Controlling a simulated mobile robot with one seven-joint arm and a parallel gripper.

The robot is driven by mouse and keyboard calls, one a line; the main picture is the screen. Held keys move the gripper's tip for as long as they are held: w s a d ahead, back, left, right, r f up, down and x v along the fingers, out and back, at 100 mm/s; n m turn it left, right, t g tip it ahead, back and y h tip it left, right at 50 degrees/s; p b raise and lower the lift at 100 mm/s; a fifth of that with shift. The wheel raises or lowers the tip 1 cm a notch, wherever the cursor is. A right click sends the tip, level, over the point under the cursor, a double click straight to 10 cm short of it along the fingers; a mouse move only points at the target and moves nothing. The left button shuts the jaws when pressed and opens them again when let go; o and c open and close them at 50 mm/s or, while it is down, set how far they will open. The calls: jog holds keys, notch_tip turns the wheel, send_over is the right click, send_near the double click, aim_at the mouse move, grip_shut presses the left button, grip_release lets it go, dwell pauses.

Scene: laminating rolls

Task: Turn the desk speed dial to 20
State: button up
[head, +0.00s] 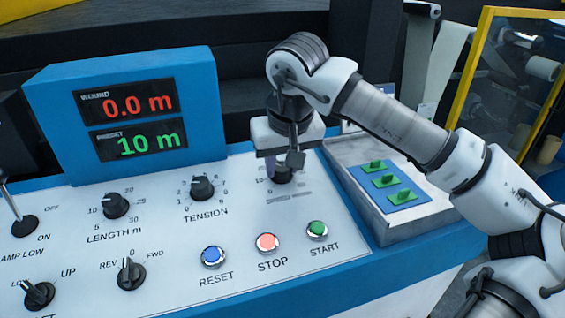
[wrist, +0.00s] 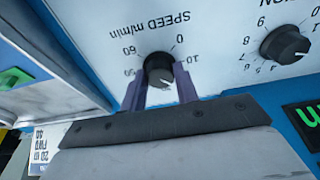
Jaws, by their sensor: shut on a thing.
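The speed dial is a round black knob that shows in the wrist view (wrist: 159,68), where its panel label "SPEED m/min" appears upside down. My gripper (wrist: 160,84) has its two fingers on either side of the knob and is shut on it. The white pointer mark on the knob points to the lower right in the wrist view. The 0, 10, 50 and 60 marks show; the marks between 10 and 50 are hidden by the gripper. In the head view my gripper (head: 281,166) covers most of the dial, and its lower part shows just below the fingers.
The tension dial (head: 202,188) is left of my gripper, with the length dial (head: 116,205) farther left. Reset (head: 214,256), stop (head: 267,243) and start (head: 317,231) buttons lie in front. A display (head: 135,120) stands behind; a box with green switches (head: 384,181) is at right.

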dwell(0.4)
jog(key=o, duration=1)
jog(key=shift+r, duration=0.15)
jog(key=v, duration=1.3)
jog(key=shift+s+d+r, duration=0.1)
jog(key=shift+s+r, duration=0.05)
jog(key=shift+r, duration=0.15)
